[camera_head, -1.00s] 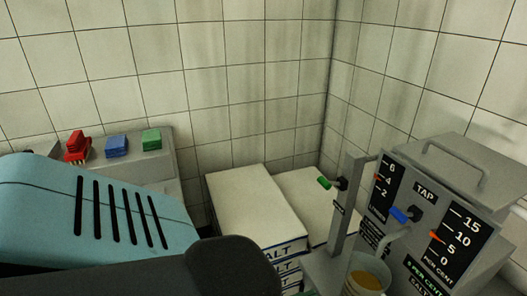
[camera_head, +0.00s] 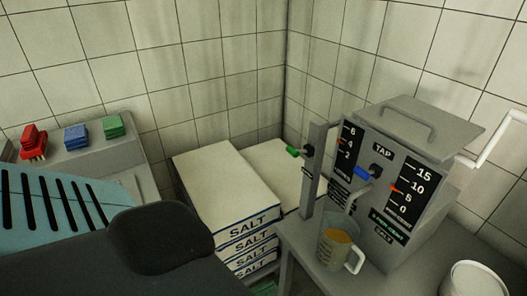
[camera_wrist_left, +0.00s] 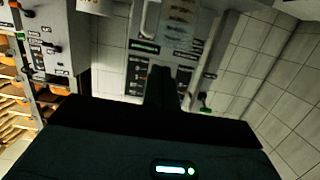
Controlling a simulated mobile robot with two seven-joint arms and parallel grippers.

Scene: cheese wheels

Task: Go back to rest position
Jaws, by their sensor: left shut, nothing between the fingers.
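My left arm comes in from the lower left of the head view, with a teal slotted cover and a dark rounded part in front. In the left wrist view my left gripper (camera_wrist_left: 163,88) shows as a dark, narrow shape at the middle, shut with nothing in it. Its fingertips cannot be made out clearly in the head view. My right gripper is in neither view.
A grey tap machine (camera_head: 390,160) stands at the right, with a mug (camera_head: 332,255) of amber liquid before it. Salt boxes (camera_head: 225,190) are stacked in the corner. Red (camera_head: 33,143), blue (camera_head: 76,137) and green (camera_head: 113,126) blocks top a grey console. A white container (camera_head: 470,278) is lower right.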

